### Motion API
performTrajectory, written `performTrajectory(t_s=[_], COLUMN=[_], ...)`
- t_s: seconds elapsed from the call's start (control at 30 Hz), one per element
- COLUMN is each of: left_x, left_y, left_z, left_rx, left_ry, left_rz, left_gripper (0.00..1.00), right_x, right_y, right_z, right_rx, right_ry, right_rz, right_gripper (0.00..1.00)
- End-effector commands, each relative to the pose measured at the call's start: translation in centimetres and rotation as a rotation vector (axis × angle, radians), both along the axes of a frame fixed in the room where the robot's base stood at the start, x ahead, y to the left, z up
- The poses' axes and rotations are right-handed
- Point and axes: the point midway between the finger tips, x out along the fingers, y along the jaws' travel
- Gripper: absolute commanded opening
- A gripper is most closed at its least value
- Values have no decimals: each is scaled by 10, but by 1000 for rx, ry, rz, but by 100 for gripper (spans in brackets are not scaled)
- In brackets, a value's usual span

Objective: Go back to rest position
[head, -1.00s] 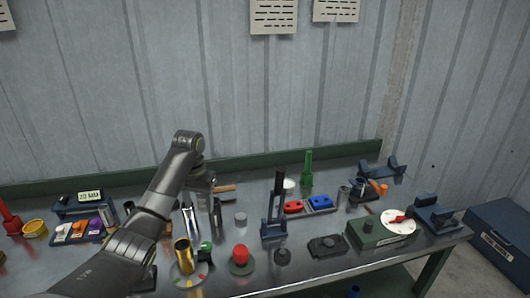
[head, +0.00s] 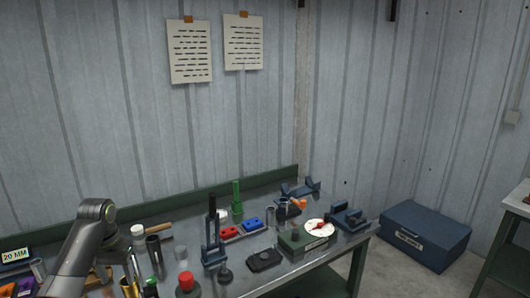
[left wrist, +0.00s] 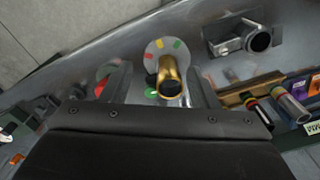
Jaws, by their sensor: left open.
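My left arm comes in from the lower left in the head view. Its gripper (head: 134,272) points down over the left part of the workbench (head: 330,258), partly cut off by the picture's lower edge. In the left wrist view the two fingers stand apart with my left gripper (left wrist: 160,88) open. A brass cylinder (left wrist: 171,76) shows between the fingers, in front of a grey disc with coloured marks (left wrist: 166,50). I see nothing gripped. My right gripper is not in view.
A dark press-like tool (head: 212,245), a red knob (head: 186,284), a green-based dial (head: 318,230) and a blue stand (head: 347,217) crowd the bench. A blue case (head: 425,235) stands on the floor at right. Another table (head: 515,210) is at the right edge.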

Motion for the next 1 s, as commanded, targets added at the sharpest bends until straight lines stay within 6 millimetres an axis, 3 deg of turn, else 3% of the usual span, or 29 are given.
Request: performTrajectory(t_s=[0.37,0.57,0.8,1.0], left_x=[-33,-66,-143,-219], left_y=[-11,-21,-42,-60], left_z=[-56,-96,-153,-176], left_rx=[37,58,80,89], left_ry=[-18,-38,-97,-157], left_rz=[-39,-67,-104,-109], left_gripper=[54,54,54,54], right_x=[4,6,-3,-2], right_y=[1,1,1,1], right_z=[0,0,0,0], right_rx=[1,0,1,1], right_ry=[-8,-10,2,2], right_rz=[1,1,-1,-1], right_gripper=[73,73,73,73])
